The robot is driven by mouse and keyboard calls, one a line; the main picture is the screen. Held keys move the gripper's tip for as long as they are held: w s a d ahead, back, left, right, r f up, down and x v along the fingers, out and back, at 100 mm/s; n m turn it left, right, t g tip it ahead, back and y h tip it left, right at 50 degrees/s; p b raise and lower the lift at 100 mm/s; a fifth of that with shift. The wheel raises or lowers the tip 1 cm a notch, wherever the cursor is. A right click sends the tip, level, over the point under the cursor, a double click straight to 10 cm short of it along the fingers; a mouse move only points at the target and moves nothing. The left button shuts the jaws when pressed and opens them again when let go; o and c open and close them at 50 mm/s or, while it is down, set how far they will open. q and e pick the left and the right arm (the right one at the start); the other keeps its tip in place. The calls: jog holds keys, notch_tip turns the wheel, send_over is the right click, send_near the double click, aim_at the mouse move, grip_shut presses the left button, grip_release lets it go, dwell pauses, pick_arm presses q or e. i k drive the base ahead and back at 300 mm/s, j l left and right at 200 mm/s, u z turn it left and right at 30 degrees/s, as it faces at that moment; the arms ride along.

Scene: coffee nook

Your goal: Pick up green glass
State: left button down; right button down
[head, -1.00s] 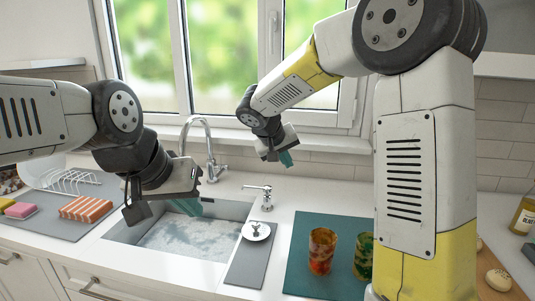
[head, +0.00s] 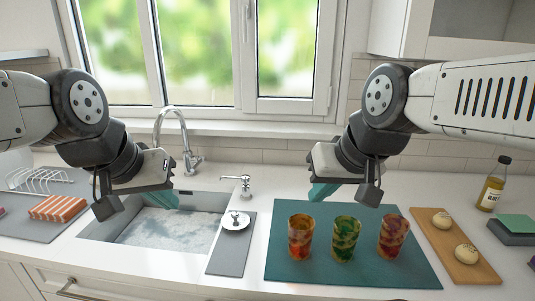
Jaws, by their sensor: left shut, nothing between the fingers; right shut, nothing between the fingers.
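A green patterned glass (head: 344,239) stands upright on a teal mat (head: 390,274) on the right half of the counter. It is the middle one of a row, with an orange-red glass (head: 300,237) to its left and a reddish-purple glass (head: 393,236) to its right. My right gripper (head: 322,192) is shut and empty, above the back edge of the mat and apart from the glasses. My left gripper (head: 166,200) is shut and empty above the sink (head: 215,205).
A wooden board (head: 445,255) with two pale round items lies right of the mat. A bottle (head: 492,184) stands behind it. A soap dispenser (head: 245,188), a grey strip (head: 229,262) with a white dish (head: 236,221), and a faucet (head: 187,140) are near the sink.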

aim_at(344, 240)
jog(key=j, duration=0.55)
jog(key=i+j+u, duration=0.1)
jog(key=j, duration=0.4)
jog(key=k+z, duration=0.1)
jog(key=z, duration=0.4)
jog(key=k+l+z, duration=0.1)
jog(key=z, duration=0.4)
jog(key=l+z, duration=0.25)
jog(key=z, duration=0.25)
jog(key=k, duration=0.05)
